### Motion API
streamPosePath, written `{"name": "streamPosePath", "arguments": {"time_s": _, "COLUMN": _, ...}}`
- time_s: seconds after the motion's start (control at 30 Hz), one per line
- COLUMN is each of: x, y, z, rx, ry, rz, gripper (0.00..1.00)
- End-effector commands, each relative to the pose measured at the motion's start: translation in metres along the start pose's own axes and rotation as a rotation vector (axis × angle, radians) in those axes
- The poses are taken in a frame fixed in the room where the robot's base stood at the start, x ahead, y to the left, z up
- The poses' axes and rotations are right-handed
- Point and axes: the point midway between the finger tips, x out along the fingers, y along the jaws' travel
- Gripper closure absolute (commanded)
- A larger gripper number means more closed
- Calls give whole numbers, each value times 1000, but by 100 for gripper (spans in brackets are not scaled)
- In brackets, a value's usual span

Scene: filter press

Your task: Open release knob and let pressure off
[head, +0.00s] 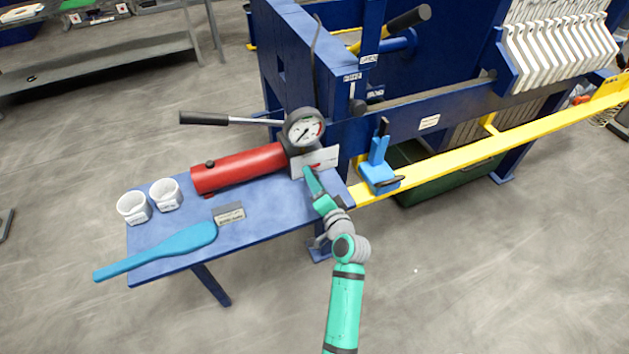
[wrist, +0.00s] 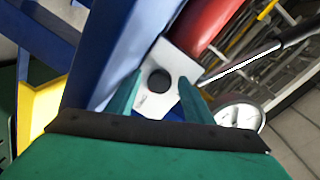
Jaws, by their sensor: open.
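The release knob (wrist: 158,80) is a black round knob on a pale plate in the wrist view. It shows between the two spread fingertips of my gripper (wrist: 161,88); the gap in depth is hard to judge. In the head view my gripper (head: 309,174) is at the white plate (head: 326,157) at the right end of the red pump cylinder (head: 238,169), and the knob cannot be made out there. The gripper is open. The pressure gauge (head: 304,130) sits above the plate; it also shows in the wrist view (wrist: 240,114).
The pump's black-gripped handle (head: 204,118) sticks out left. Two white cups (head: 133,207) and a blue paddle (head: 165,249) lie on the blue table (head: 272,220). A blue clamp-like part (head: 379,172) stands right of my gripper, by the yellow rail (head: 450,160).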

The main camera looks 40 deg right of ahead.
Motion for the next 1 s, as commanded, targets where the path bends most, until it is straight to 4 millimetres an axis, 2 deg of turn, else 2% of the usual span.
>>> {"name": "streamPosePath", "arguments": {"time_s": 0.13, "x": -6, "y": 1, "z": 1, "rx": 0, "ry": -1, "rz": 1, "gripper": 53}}
{"name": "streamPosePath", "arguments": {"time_s": 0.23, "x": -18, "y": 0, "z": 0, "rx": -1, "ry": 0, "rz": 1, "gripper": 53}}
{"name": "streamPosePath", "arguments": {"time_s": 0.5, "x": -69, "y": 1, "z": 0, "rx": 1, "ry": 0, "rz": 2, "gripper": 53}}
{"name": "streamPosePath", "arguments": {"time_s": 0.7, "x": -97, "y": 1, "z": 0, "rx": 1, "ry": 1, "rz": 1, "gripper": 53}}
{"name": "streamPosePath", "arguments": {"time_s": 1.0, "x": -109, "y": 0, "z": 0, "rx": 0, "ry": 0, "rz": 0, "gripper": 53}}
